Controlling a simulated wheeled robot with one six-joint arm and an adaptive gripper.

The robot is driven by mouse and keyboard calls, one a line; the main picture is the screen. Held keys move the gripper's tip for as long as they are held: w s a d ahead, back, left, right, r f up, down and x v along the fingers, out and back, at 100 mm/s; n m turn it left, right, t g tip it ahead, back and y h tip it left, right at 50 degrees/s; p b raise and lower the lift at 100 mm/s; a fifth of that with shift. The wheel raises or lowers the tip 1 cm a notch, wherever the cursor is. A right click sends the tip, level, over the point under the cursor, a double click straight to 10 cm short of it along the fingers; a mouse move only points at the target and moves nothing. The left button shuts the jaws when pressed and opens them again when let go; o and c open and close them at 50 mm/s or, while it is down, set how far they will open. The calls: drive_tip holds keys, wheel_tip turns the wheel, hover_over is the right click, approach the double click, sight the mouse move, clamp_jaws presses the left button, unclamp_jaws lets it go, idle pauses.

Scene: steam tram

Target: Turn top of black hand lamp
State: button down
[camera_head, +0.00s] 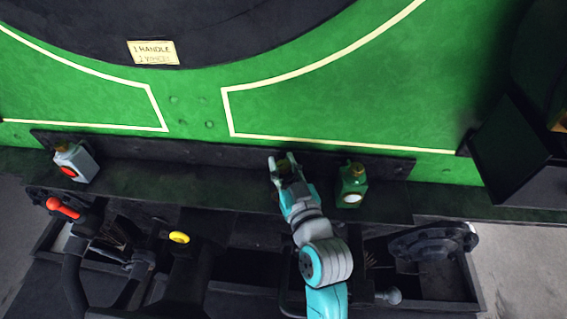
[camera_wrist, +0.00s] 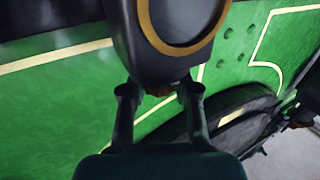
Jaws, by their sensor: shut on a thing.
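The black hand lamp (camera_wrist: 165,20) fills the top middle of the wrist view, with a dark body and a brass ring on its face. In the head view my gripper (camera_head: 284,163) is at the dark shelf, and my fingers and arm hide most of the black lamp there.
A green lamp (camera_head: 352,188) stands close to the right of my gripper on the shelf (camera_head: 225,185). A white lamp (camera_head: 75,163) stands at the shelf's left end. Below are a red-tipped lever (camera_head: 64,208), a yellow knob (camera_head: 179,237) and a dark wheel (camera_head: 432,244).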

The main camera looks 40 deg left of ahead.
drive_tip(key=shift+t, duration=0.3)
drive_tip(key=c, duration=0.8)
unclamp_jaws()
drive_tip(key=v, duration=1.2)
drive_tip(key=shift+r, duration=0.25)
